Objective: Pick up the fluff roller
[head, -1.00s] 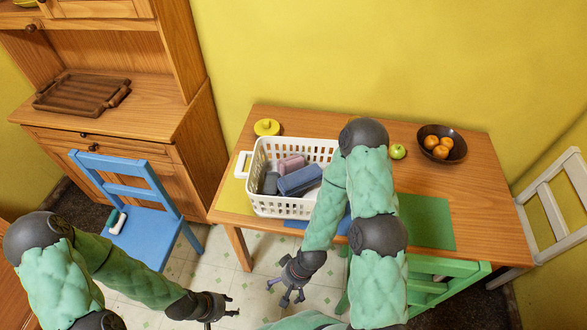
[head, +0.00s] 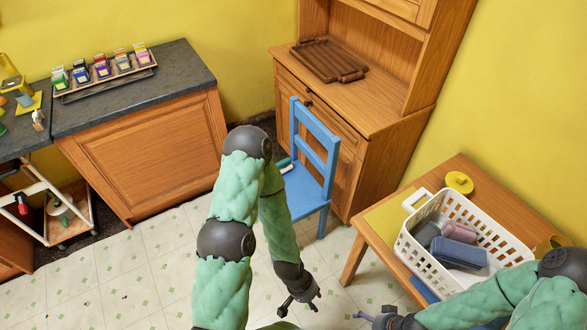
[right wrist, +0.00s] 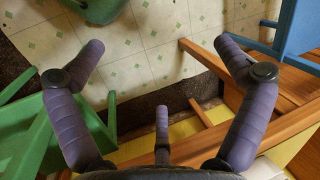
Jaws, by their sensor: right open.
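The fluff roller (head: 286,165) lies on the seat of the blue chair (head: 306,196), with a teal part and a white part showing. The chair's back and my left arm partly hide it. My left gripper (head: 300,305) hangs over the floor in front of the chair, below the roller in the head view; its fingers are spread and empty. My right gripper (head: 372,321) is at the bottom of the head view by the table. In the right wrist view its fingers (right wrist: 160,52) are wide apart with nothing between them.
A wooden table (head: 366,240) at right holds a white basket (head: 412,258) with cases and a yellow lidded item (head: 459,182). A wooden cabinet (head: 385,110) stands behind the chair. A trolley (head: 45,205) is at left. A green chair (right wrist: 75,130) is beside my right gripper.

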